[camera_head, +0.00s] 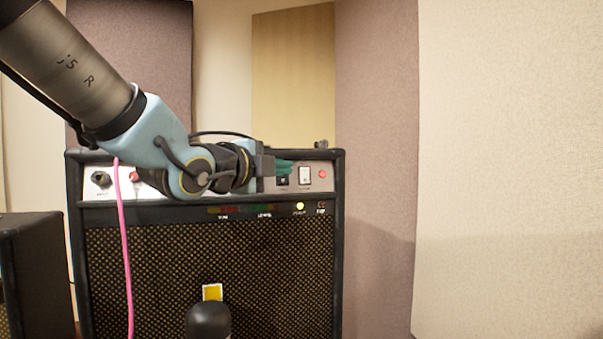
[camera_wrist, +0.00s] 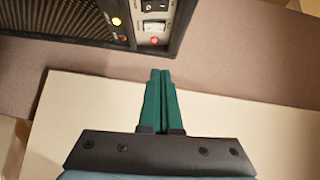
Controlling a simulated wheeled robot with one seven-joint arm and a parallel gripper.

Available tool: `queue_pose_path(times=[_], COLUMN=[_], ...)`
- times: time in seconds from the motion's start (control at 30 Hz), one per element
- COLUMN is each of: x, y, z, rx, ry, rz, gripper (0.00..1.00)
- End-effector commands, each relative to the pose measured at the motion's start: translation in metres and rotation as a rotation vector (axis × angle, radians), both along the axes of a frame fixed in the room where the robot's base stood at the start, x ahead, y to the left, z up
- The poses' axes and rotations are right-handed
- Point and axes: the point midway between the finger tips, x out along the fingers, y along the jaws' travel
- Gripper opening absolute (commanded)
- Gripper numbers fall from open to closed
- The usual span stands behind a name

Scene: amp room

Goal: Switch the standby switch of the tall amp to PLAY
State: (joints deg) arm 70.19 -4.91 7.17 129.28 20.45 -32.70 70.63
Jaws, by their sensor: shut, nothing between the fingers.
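The tall amp (camera_head: 210,270) is a black cabinet with a dark speckled grille and a silver control panel near its top. A black switch (camera_head: 282,181) and a white-framed switch (camera_head: 305,175) sit at the panel's right, beside a red light (camera_head: 322,174). The white switch (camera_wrist: 154,28) and black switch (camera_wrist: 154,5) also show in the wrist view. Their labels are too small to read, so the standby position is unclear. My gripper (camera_head: 288,167) is shut and empty, its green fingertips overlapping the black switch's top. In the wrist view, the fingertips (camera_wrist: 161,73) are visibly apart from the amp.
A yellow light (camera_head: 300,206) glows below the panel. A dark microphone (camera_head: 208,320) stands before the grille. A pink cable (camera_head: 124,245) hangs at the left front. A second, lower cabinet (camera_head: 35,265) stands at left. Fabric wall panels (camera_head: 375,150) are at right.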

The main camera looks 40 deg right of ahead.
Motion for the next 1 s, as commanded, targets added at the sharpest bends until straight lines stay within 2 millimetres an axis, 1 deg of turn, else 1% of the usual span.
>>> queue_pose_path(times=[0.33,0.47,0.57,1.0], x=[0.0,0.002,0.006,0.028], y=[-0.001,-0.009,-0.022,-0.099], z=[0.0,0.0,-0.001,-0.004], rx=[0.0,0.002,0.004,0.003], ry=[0.0,0.002,0.002,0.001], rz=[0.0,0.0,0.0,-0.001], gripper=[0.0,0.0,0.0,0.0])
